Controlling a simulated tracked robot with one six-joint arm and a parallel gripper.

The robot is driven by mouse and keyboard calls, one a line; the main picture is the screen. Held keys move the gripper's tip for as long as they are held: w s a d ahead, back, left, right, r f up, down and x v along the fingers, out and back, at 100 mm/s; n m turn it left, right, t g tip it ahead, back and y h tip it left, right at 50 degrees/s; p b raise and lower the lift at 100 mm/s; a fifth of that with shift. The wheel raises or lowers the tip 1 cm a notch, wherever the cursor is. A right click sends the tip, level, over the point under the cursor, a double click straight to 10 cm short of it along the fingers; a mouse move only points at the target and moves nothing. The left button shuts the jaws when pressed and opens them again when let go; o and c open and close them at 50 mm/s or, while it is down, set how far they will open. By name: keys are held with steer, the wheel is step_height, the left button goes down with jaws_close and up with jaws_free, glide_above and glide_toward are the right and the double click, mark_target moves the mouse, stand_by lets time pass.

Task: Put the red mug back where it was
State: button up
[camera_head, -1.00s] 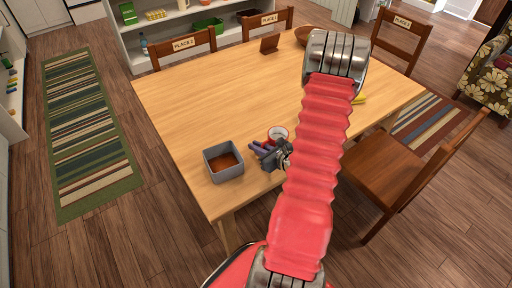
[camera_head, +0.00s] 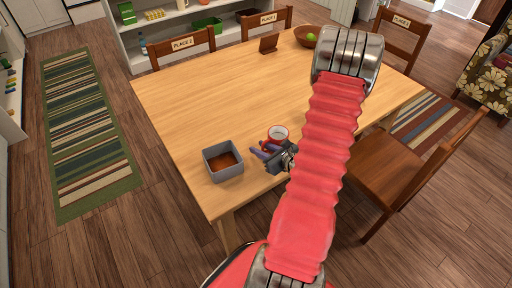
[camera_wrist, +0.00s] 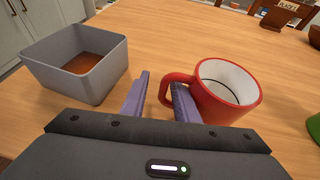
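The red mug (camera_head: 277,134) with a white inside stands upright on the wooden table (camera_head: 200,95), near its front edge. In the wrist view the mug (camera_wrist: 229,95) is right of centre, its handle pointing left toward my gripper. My gripper (camera_wrist: 158,98) is open, with purple fingers apart. The left finger is clear of the mug. The right finger overlaps the handle in the picture, and part of the handle shows between the fingers; I cannot tell whether they touch. In the head view my gripper (camera_head: 260,151) is low, just in front of the mug.
A grey square box (camera_head: 223,161) with a brown bottom stands left of my gripper. A wooden bowl (camera_head: 305,42) with a green item and a small brown stand (camera_head: 268,45) are at the table's far side. A green object (camera_wrist: 314,130) shows at the wrist view's right edge. The table's left middle is clear.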

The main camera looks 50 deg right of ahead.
steer(key=v, duration=0.9)
steer(key=shift+s+r, duration=0.1)
stand_by(0.7)
steer(key=w+a+r+n+g+y, duration=0.35)
steer(key=a+r+n, duration=0.25)
steer(key=a+n, duration=0.45)
steer(key=w+a+r+n+g+y, duration=0.3)
steer(key=a+r+n+y, duration=0.3)
steer(key=a, duration=0.8)
steer(key=s+a+r+n+g+h, duration=0.45)
steer(key=a+n, duration=0.45)
steer(key=n, duration=0.3)
step_height(320, 180, up, 9)
steer(key=s+a+n+t+h, duration=0.1)
steer(key=s+n+t+h, duration=0.2)
steer(key=n, duration=0.5)
steer(key=shift+r+n+h, duration=0.25)
steer(key=shift+n+h, duration=0.05)
steer(key=shift+n, duration=0.05)
steer(key=shift+s+a, duration=0.1)
